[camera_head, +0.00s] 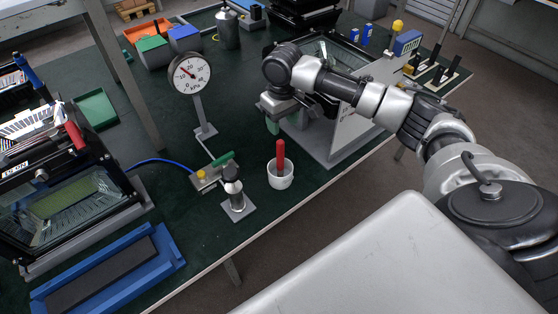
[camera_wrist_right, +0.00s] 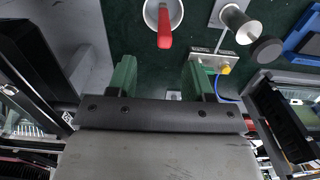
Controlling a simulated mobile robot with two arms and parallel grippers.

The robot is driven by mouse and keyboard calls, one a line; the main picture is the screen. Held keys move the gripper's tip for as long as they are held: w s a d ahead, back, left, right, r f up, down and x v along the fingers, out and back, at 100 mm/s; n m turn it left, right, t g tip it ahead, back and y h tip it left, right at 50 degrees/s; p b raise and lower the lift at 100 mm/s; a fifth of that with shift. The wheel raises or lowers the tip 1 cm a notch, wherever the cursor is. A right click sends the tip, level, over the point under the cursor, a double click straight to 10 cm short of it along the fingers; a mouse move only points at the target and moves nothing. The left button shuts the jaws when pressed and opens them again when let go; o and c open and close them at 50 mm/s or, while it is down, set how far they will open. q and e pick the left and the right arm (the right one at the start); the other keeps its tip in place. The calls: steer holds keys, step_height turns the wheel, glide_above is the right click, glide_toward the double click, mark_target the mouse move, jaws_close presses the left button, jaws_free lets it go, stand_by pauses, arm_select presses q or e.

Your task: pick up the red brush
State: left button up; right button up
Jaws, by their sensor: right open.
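A red handle, apparently the red brush (camera_head: 281,154), stands upright in a white cup (camera_head: 281,179) near the table's front edge; its lower end is hidden in the cup. My right gripper (camera_head: 273,124) hangs above the table, just behind the cup and apart from it. In the right wrist view the gripper (camera_wrist_right: 160,78) shows two green fingers spread apart with nothing between them. There the red brush (camera_wrist_right: 164,31) and the white cup (camera_wrist_right: 150,14) lie beyond the fingertips, at the top. My left gripper is not in view.
A pressure gauge (camera_head: 190,74) on a stand, a black-topped post (camera_head: 233,183) and a valve with a green lever (camera_head: 207,178) stand left of the cup. A grey panelled fixture (camera_head: 352,125) stands close on the right. A floodlight housing (camera_head: 75,190) and blue tray (camera_head: 160,250) are at left.

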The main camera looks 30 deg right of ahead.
mark_target(281, 141)
step_height(281, 141, down, 4)
steer(key=shift+a+r, duration=0.15)
steer(key=shift+r, duration=0.05)
steer(key=shift+f+p, duration=0.45)
steer(key=shift+f, duration=0.15)
step_height(281, 141, down, 4)
steer(key=shift+a+f+p, duration=0.15)
steer(key=shift+f+p, duration=0.05)
steer(key=shift+p, duration=0.3)
steer(key=shift+s, duration=0.1)
steer(key=shift+c, duration=0.3)
jaws_close()
